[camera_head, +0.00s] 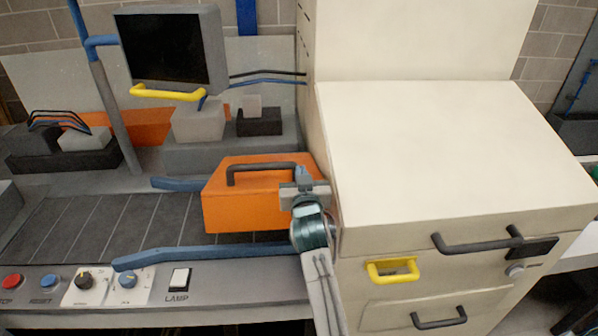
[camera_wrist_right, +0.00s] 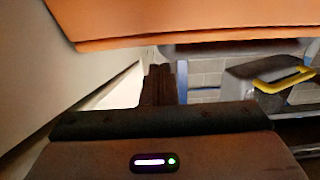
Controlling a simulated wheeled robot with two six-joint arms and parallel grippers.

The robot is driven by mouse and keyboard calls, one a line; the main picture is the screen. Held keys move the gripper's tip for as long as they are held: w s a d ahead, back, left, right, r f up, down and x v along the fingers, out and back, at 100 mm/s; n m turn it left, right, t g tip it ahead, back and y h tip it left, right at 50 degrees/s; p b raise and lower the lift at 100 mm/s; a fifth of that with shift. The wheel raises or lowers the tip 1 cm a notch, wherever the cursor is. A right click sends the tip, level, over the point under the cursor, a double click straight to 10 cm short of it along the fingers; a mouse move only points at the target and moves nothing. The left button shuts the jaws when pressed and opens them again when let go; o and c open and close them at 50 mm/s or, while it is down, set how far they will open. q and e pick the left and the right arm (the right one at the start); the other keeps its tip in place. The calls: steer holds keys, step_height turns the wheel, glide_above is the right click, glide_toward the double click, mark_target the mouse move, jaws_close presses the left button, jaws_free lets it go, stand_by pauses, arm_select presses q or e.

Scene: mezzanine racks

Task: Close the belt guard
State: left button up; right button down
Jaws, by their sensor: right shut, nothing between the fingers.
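The belt guard (camera_head: 250,205) is an orange box-shaped cover with a dark bar handle (camera_head: 262,167) on top, at the right end of the conveyor belt, beside the cream machine. Whether it lies fully down is hard to tell. My right gripper (camera_head: 302,180) is at the guard's right end, in front of part of it. Whether it touches the guard is unclear. In the right wrist view its dark fingers (camera_wrist_right: 158,85) are together with nothing between them, and an orange surface (camera_wrist_right: 190,22) spans the top. My left gripper is in neither view.
The cream machine (camera_head: 450,150) stands close to the right of my gripper, with dark handles and a yellow handle (camera_head: 392,270). Blue rails (camera_head: 200,253) edge the belt (camera_head: 110,222). A control panel (camera_head: 150,285) runs along the front. A monitor (camera_head: 172,48) hangs above.

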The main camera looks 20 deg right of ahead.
steer(key=shift+s+a+f+b, duration=0.1)
steer(key=shift+s+f+b, duration=0.15)
steer(key=shift+f, duration=0.2)
steer(key=shift+s+f+b, duration=0.2)
steer(key=shift+f+b, duration=0.05)
steer(key=shift+f, duration=0.2)
steer(key=shift+s+a+f+b, duration=0.1)
steer(key=shift+s+f+b, duration=0.2)
steer(key=shift+s+b, duration=0.1)
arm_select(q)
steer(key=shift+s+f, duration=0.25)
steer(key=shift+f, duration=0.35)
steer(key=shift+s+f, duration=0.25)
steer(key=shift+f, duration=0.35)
arm_select(e)
steer(key=shift+w, duration=0.1)
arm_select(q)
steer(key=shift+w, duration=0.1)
